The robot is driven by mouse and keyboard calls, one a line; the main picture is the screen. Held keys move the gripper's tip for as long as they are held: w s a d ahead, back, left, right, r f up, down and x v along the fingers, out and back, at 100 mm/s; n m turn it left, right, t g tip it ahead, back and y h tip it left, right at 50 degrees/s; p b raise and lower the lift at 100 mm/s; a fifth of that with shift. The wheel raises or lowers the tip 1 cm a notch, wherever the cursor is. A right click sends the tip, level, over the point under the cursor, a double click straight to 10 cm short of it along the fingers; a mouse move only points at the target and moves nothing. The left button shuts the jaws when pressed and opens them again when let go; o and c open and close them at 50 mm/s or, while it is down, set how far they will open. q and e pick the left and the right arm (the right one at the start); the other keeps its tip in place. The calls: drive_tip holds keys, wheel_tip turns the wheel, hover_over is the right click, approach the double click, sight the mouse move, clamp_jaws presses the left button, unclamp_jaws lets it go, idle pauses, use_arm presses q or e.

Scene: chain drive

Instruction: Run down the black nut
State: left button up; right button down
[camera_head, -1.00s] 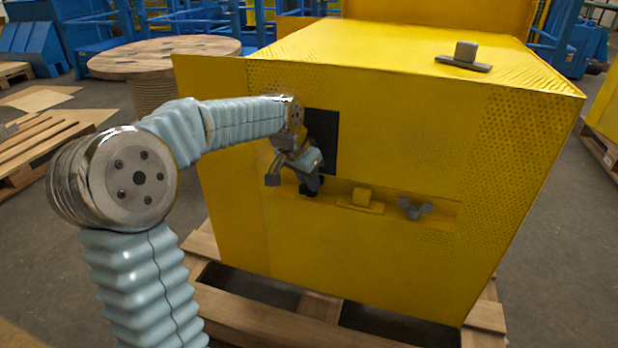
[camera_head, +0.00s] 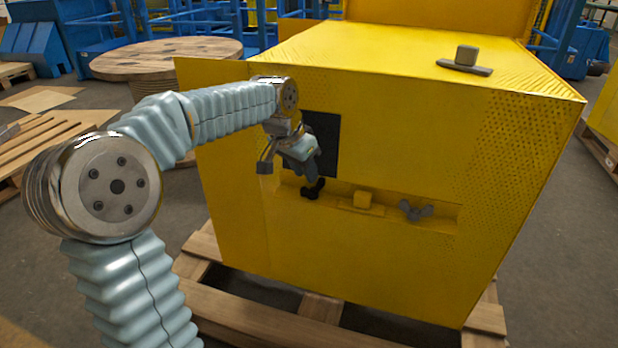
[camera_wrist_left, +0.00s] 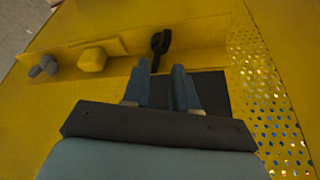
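The black nut (camera_head: 313,189) is a winged knob in the left part of the recessed slot on the front of the yellow housing. It also shows in the left wrist view (camera_wrist_left: 159,46), just beyond the fingertips. My left gripper (camera_head: 309,173) is just above the nut, pointing down towards it. In the left wrist view my left gripper (camera_wrist_left: 160,68) has its two fingers apart with nothing between them, and a small gap shows between the tips and the nut. My right gripper is out of view.
A yellow block (camera_head: 362,199) and a grey wing nut (camera_head: 416,210) sit further right in the slot. A dark square panel (camera_head: 322,145) lies behind my gripper. A grey knobbed part (camera_head: 465,58) rests on top of the yellow housing (camera_head: 420,130).

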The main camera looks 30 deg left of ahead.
use_arm(q)
drive_tip(key=p+v, duration=0.1)
drive_tip(key=v, duration=0.8)
